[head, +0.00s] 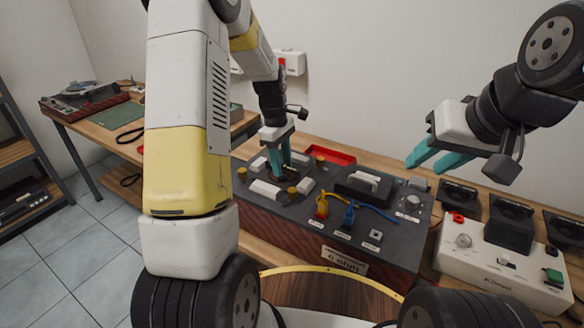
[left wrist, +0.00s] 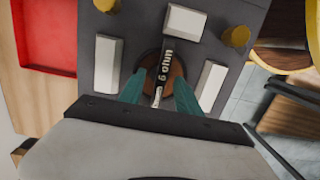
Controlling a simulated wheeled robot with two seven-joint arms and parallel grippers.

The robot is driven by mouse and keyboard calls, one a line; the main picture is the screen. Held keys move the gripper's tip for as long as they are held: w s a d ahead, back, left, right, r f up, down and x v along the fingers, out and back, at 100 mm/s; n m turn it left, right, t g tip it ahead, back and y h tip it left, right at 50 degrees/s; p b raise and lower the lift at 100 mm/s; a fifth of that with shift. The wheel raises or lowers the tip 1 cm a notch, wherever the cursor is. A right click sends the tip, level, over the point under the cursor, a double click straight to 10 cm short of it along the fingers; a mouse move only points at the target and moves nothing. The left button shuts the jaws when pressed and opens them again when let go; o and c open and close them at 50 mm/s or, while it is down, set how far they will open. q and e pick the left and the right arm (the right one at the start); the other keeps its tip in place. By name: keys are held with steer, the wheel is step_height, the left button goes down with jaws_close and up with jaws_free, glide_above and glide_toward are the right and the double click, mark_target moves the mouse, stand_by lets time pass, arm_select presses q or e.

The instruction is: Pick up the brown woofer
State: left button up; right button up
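A round brown disc with a black piece marked "6 ohm" across it, which looks like the brown woofer (left wrist: 176,72), sits in the dark top panel of a console (head: 330,212). My left gripper (head: 281,172) points down at this spot. In the left wrist view its teal fingertips (left wrist: 160,82) are apart, one on each side of the black piece and over the disc. I cannot tell whether they touch it. In the head view the fingers mostly hide the disc. My right gripper (head: 428,155) is open and empty, raised above the console's right side.
White blocks (head: 265,189) and gold knobs (head: 293,193) stand close around the disc. A red tray (head: 331,154) lies behind the console. A white device (head: 490,258) and black units (head: 459,198) stand to the right. A turntable (head: 85,97) is on the left bench.

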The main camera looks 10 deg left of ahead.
arm_select(q)
steer(key=shift+f, duration=0.65)
steer(key=shift+f, duration=0.25)
steer(key=shift+c, duration=0.4)
jaws_close()
steer(key=shift+r, duration=0.1)
stand_by(0.9)
